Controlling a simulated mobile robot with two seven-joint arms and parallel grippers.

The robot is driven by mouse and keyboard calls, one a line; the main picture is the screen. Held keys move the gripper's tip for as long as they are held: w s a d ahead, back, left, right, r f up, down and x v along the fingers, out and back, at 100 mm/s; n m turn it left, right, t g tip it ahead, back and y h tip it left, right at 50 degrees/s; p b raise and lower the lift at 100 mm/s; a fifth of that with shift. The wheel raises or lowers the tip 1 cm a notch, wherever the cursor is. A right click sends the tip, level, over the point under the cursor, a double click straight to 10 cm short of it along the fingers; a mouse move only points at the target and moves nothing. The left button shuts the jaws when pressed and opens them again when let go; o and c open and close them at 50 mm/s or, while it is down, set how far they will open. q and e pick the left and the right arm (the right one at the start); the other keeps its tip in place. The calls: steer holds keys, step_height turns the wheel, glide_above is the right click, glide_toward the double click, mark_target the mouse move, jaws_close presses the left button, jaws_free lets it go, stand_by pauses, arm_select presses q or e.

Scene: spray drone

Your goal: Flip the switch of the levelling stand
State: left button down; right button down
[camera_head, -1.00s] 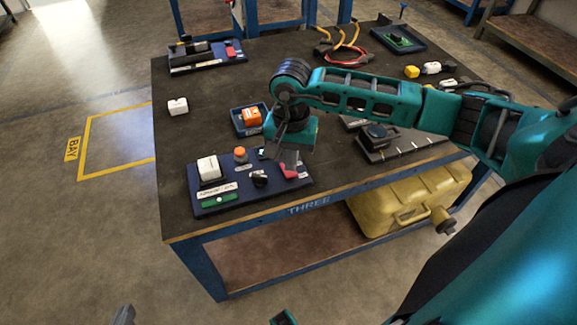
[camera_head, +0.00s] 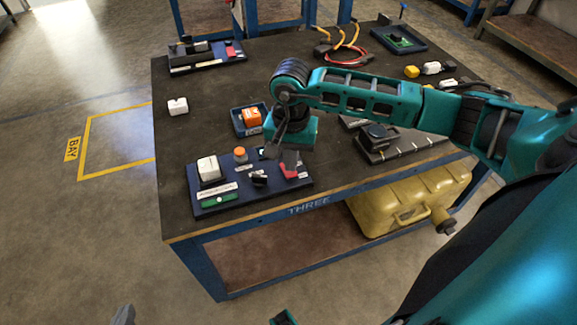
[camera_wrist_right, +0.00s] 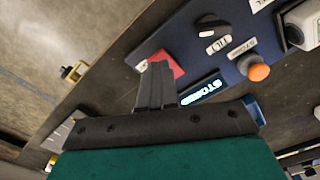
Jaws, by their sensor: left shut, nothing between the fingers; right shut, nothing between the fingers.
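The blue panel (camera_head: 236,203) at the table's front left, with a green bubble level (camera_head: 219,200), appears to be the levelling stand. It carries a white block (camera_head: 208,168), an orange button (camera_head: 240,153), a black knob (camera_head: 259,180) and a red switch-like part (camera_head: 289,171). My right gripper (camera_head: 291,160) is shut and empty over the red part. In the right wrist view its fingertips (camera_wrist_right: 157,68) overlap the red part (camera_wrist_right: 168,62); I cannot tell whether they touch. My left gripper (camera_head: 122,316) shows only slightly at the bottom edge, shut.
A blue tray (camera_head: 239,122) with an orange block (camera_head: 252,117) stands behind the panel. A dark ribbed fixture (camera_head: 405,147) lies to the right. Another blue panel (camera_head: 207,64) sits at the back left. A yellow case (camera_head: 410,196) is under the table. The table's left side is mostly clear.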

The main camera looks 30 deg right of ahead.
steer(key=shift+f+b, duration=1)
steer(key=shift+f, duration=0.05)
stand_by(0.7)
steer(key=shift+r, duration=0.15)
steer(key=shift+r+p, duration=2.3)
steer(key=shift+r, duration=1.1)
